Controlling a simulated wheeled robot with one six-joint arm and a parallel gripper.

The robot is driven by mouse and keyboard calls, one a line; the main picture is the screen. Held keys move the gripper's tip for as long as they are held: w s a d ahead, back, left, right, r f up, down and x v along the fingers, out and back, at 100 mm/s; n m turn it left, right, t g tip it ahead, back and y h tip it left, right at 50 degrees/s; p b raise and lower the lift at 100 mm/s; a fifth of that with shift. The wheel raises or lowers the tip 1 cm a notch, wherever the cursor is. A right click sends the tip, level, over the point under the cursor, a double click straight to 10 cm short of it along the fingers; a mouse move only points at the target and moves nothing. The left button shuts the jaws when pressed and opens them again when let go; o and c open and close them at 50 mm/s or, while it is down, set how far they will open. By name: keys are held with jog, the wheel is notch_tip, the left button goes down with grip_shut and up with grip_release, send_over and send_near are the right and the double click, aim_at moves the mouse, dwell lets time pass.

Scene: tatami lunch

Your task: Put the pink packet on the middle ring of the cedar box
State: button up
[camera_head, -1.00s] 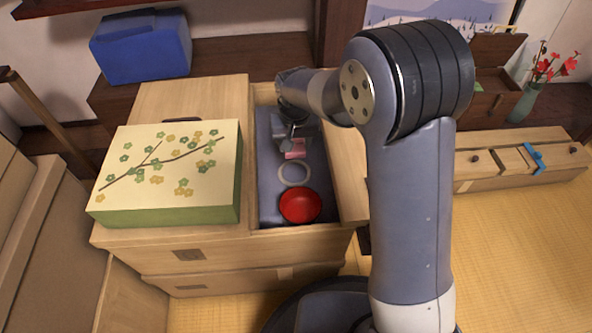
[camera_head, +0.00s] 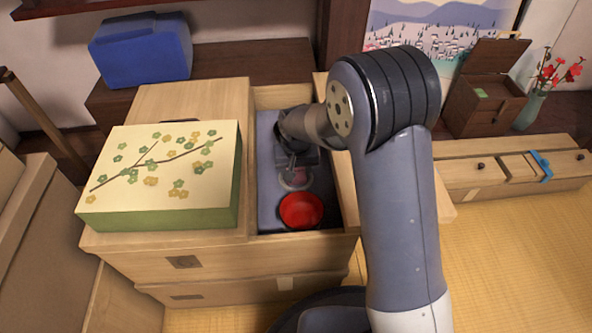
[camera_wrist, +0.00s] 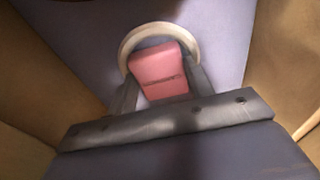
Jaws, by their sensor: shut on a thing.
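The pink packet (camera_wrist: 158,68) is held between the two fingers of my gripper (camera_wrist: 158,90) in the wrist view. My gripper (camera_head: 294,168) also shows in the head view, inside the long open compartment of the cedar box (camera_head: 345,205). A pale ring (camera_wrist: 128,43) shows behind the packet, which covers part of it. The ring (camera_head: 291,186) also shows in the head view, partly hidden under my gripper. I cannot tell whether the packet touches it. No other ring shows.
A red bowl (camera_head: 301,210) stands at the compartment's near end, close to my gripper. Wooden walls bound the blue-grey lining (camera_head: 267,195) on both sides. A flowered box (camera_head: 160,175) with a green side stands on the left.

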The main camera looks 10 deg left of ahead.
aim_at(297, 178)
jog(key=shift+f, duration=0.2)
jog(key=o, duration=1)
jog(key=shift+r, duration=0.1)
jog(key=shift+o, duration=0.2)
notch_tip(297, 178, up, 12)
jog(key=s+p, duration=0.1)
jog(key=p, duration=0.3)
jog(key=shift+s+d, duration=0.2)
jog(key=shift+s, duration=0.15)
